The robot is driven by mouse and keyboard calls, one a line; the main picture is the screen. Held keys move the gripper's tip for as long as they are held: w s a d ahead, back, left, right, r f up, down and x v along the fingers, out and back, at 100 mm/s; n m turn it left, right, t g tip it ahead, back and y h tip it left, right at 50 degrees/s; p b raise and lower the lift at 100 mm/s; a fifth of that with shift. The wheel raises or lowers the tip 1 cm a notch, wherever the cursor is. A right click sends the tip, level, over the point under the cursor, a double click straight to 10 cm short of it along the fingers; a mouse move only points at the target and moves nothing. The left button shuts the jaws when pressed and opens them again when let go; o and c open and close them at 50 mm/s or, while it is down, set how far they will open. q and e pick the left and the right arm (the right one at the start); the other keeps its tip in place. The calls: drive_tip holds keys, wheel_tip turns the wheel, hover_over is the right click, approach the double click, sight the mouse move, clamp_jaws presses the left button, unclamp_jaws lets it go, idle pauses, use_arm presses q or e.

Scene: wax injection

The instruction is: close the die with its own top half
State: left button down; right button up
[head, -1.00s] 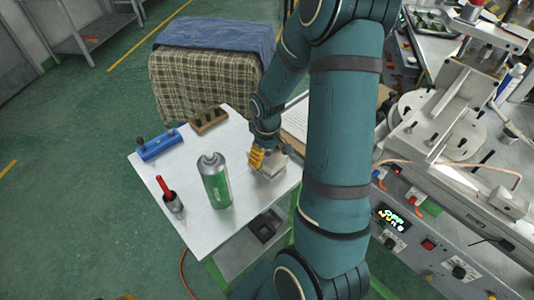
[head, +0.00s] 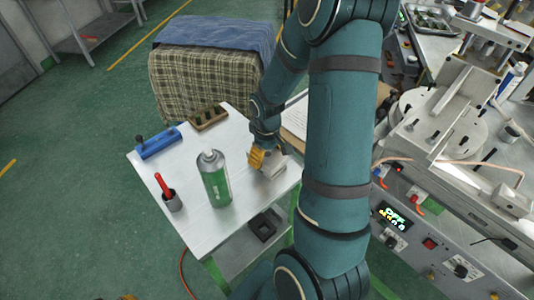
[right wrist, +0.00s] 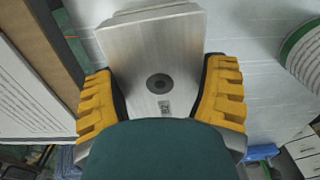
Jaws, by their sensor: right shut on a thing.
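My right gripper (head: 263,160) is at the right part of the white table, its yellow fingers pointing down. In the right wrist view my right gripper (right wrist: 162,85) is shut on a grey metal die half (right wrist: 160,55), one finger on each side. This half has a dark round hole and a small marked label on its face. In the head view the grey die (head: 274,168) shows partly beside the fingers, at the tabletop. More grey metal shows low beside the right finger in the wrist view. I cannot tell whether the halves touch. My left gripper is not in view.
On the white table (head: 190,205) stand a green-and-silver spray can (head: 214,180), a cup with a red-handled tool (head: 172,201), a blue tool (head: 158,143) and a wooden block with holes (head: 208,119). A machine with a control panel (head: 410,228) stands at right.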

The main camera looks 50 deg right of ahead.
sight(267, 154)
drive_tip(key=shift+f+b, duration=0.3)
drive_tip(key=shift+f, duration=0.1)
drive_tip(key=o, duration=1.2)
wheel_tip(267, 154, up, 12)
